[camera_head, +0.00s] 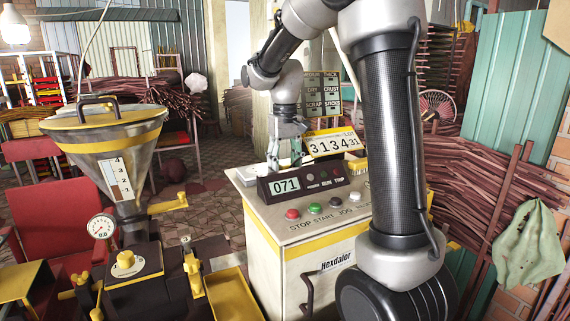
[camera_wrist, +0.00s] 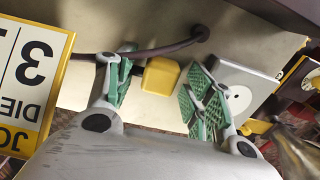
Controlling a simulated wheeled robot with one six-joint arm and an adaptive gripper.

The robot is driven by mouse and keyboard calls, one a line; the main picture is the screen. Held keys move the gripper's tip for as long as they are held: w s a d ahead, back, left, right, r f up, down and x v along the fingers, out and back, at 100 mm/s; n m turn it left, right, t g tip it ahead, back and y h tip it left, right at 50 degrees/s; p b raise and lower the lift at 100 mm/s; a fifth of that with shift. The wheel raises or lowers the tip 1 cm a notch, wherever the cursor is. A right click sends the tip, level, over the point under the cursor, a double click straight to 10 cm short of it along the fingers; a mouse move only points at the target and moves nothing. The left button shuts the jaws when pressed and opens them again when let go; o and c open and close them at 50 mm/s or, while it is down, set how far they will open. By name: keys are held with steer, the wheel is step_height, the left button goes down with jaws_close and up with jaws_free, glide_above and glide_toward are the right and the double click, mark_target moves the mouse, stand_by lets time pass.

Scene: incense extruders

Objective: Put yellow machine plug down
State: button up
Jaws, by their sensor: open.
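The yellow plug (camera_wrist: 160,77) shows in the wrist view as a small yellow block with a dark cable (camera_wrist: 165,48) leading away behind it. It sits between the green-padded fingers of my gripper (camera_wrist: 158,94), with a visible gap on both sides. The gripper is open. The plug appears to lie on the pale top (camera_wrist: 100,25) of the machine, though its contact underneath is hidden. In the head view my gripper (camera_head: 288,150) is at the back of the Hexdaler machine (camera_head: 312,275), partly behind its displays. I cannot make out the plug there.
A grey plate with a white round fitting (camera_wrist: 238,98) is right of the fingers. A number sign (camera_wrist: 35,70) stands close on the left. In the head view, the 071 control box (camera_head: 305,185) stands before the gripper. A hopper machine (camera_head: 110,150) is at left.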

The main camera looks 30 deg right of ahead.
mark_target(285, 163)
step_height(285, 163, up, 13)
steer(key=s+f+t, duration=0.1)
steer(key=s+f, duration=0.2)
steer(key=s, duration=0.5)
steer(key=s+f+t, duration=0.2)
steer(key=s+f, duration=0.1)
steer(key=s, duration=0.6)
steer(key=s+f+t, duration=0.1)
steer(key=s+f, duration=0.2)
steer(key=s, duration=0.5)
steer(key=shift+s+d+f, duration=0.15)
steer(key=shift+s+d, duration=0.05)
steer(key=shift+s, duration=0.1)
